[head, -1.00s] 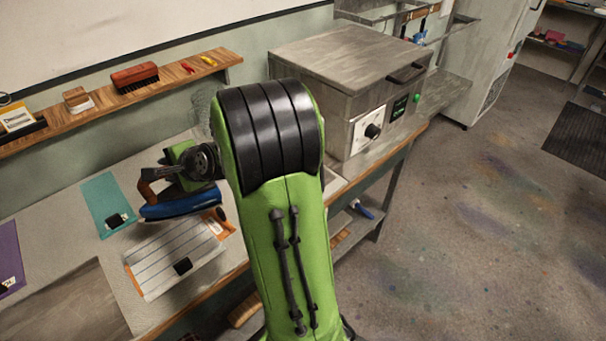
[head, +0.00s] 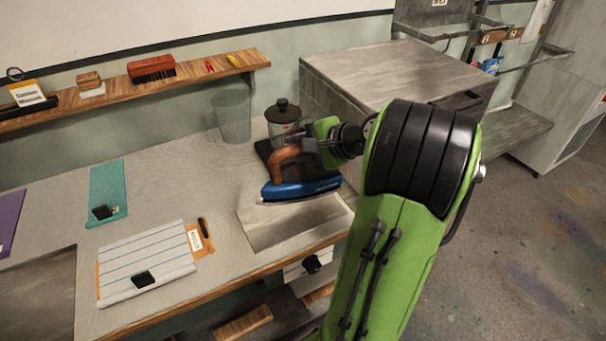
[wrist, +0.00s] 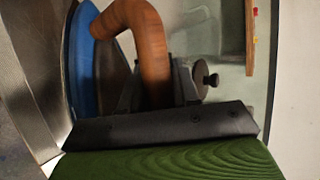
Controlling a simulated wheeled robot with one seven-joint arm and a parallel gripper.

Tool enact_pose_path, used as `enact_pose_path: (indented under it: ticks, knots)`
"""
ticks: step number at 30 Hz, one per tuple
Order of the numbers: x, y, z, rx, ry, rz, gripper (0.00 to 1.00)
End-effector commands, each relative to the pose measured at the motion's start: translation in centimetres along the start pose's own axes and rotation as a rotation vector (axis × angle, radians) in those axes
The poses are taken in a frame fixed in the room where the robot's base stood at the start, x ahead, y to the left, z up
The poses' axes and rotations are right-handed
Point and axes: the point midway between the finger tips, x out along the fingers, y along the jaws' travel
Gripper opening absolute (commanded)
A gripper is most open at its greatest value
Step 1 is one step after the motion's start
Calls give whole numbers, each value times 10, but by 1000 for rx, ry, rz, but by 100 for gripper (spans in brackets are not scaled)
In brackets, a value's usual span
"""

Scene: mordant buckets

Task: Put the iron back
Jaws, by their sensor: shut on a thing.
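The iron (head: 300,190) has a blue body and a brown handle. My gripper (head: 299,146) is shut on the handle (head: 285,153), and the iron hangs roughly level, sole down. It is over the back part of a bare grey metal plate (head: 285,228) set at the bench's front edge; I cannot tell whether it touches. In the wrist view the blue body (wrist: 83,62) is at the left, and the handle (wrist: 146,48) passes between the fingers of my gripper (wrist: 155,92).
A glass jar with a dark lid (head: 284,116) stands close behind the iron, beside a translucent cup (head: 232,117). A large metal box (head: 385,68) is at the right. A striped cloth (head: 147,262) lies left on the bench. A wooden shelf (head: 120,92) runs along the wall.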

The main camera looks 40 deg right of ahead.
Motion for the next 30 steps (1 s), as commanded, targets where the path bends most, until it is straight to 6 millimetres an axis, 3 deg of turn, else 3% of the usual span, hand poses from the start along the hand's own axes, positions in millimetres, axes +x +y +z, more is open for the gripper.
enact_pose_path:
  ticks: [13,24,25,30]
  knots:
    - [36,56,-14,-1,-1,-5,0]
    - [38,59,-15,-3,1,-5,0]
    - [38,61,-16,0,1,-1,34]
    - [38,60,-16,0,2,-1,56]
